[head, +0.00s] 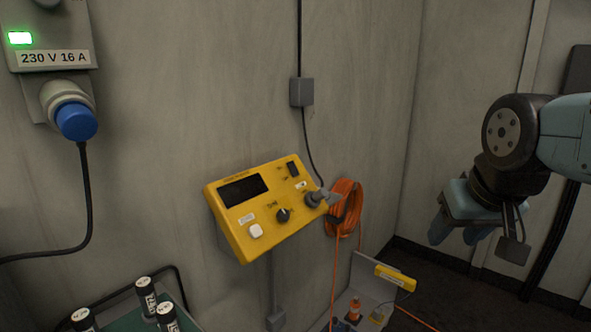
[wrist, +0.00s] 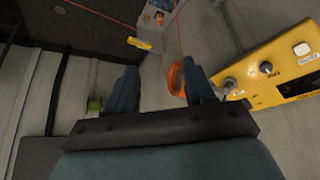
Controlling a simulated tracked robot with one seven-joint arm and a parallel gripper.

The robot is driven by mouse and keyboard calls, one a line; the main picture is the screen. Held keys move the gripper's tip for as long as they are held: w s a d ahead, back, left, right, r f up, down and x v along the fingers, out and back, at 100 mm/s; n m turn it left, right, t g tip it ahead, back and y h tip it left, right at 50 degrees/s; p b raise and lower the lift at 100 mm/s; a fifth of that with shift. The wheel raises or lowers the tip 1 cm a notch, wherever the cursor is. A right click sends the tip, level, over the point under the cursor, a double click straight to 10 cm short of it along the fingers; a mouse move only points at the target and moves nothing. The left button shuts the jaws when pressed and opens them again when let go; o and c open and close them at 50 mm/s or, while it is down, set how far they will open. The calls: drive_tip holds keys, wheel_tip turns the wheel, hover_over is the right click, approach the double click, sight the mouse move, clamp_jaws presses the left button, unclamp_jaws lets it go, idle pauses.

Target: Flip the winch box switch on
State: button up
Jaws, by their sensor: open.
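The yellow winch box (head: 235,218) is on the grey wall, left of centre in the head view. Its panel has a dark display, a black rocker switch (head: 293,169) at the upper right, a white button (head: 256,231), a black knob (head: 284,215) and a grey plug (head: 316,197). The labels are too small to read, and I cannot tell the rocker's position. In the wrist view the box (wrist: 283,57) lies at the right, partly cut off. My gripper (head: 457,236) is open and empty, pointing down, well to the right of the box. Its fingers (wrist: 162,85) also show in the wrist view.
An orange cable coil (head: 345,207) hangs just right of the box. Below are an open grey case with a yellow device (head: 395,278) and an orange bottle (head: 354,309). A 230 V socket with a blue plug (head: 76,121) and black-capped cylinders (head: 166,316) are at left.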

clamp_jaws()
idle(1.3)
